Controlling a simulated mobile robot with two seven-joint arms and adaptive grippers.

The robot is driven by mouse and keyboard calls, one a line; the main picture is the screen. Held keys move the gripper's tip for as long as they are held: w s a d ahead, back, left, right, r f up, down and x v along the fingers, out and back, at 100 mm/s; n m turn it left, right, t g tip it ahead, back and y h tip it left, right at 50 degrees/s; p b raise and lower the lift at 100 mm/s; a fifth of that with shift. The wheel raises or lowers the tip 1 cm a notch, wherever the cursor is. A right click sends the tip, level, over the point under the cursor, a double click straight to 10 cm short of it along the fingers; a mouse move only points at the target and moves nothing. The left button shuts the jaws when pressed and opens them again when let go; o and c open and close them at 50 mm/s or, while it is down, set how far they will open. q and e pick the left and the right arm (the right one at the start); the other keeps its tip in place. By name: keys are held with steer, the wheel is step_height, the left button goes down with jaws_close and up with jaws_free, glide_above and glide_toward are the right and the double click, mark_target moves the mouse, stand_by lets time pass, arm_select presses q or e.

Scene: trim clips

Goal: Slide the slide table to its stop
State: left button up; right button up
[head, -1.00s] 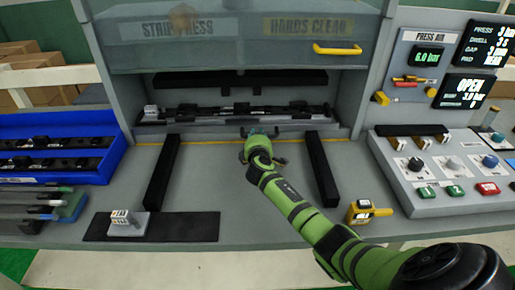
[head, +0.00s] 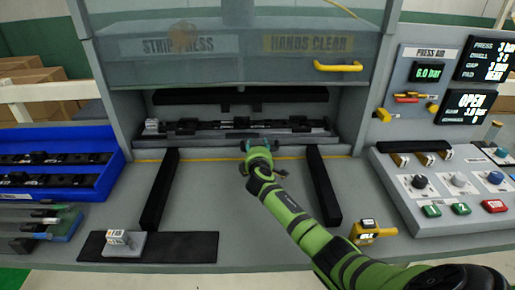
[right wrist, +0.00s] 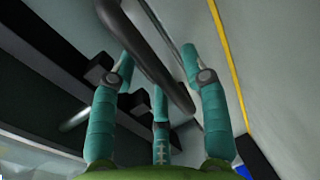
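The slide table (head: 205,143) is a grey plate carrying dark trim strips, in the mouth of the press between two black rails. A small white-topped block sits at its left end. My right gripper (head: 258,146) is at the table's front edge, around the middle. In the right wrist view, the teal fingers of my right gripper (right wrist: 160,90) stand apart on either side of a dark bar handle (right wrist: 150,55). Clear gaps show, and I see no firm grip. My left gripper is out of view.
Black rails (head: 159,190) (head: 323,187) flank my right arm on the grey bench. A raised guard with a yellow handle (head: 338,67) is above. A yellow device (head: 368,233) stands right of the arm. The control panel (head: 440,190) is at right, a blue bin (head: 105,177) at left.

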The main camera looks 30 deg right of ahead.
steer(key=shift+s+a, duration=0.15)
steer(key=shift+s, duration=0.05)
steer(key=v, duration=1.1)
steer(key=shift+s, duration=0.25)
steer(key=shift+r, duration=0.15)
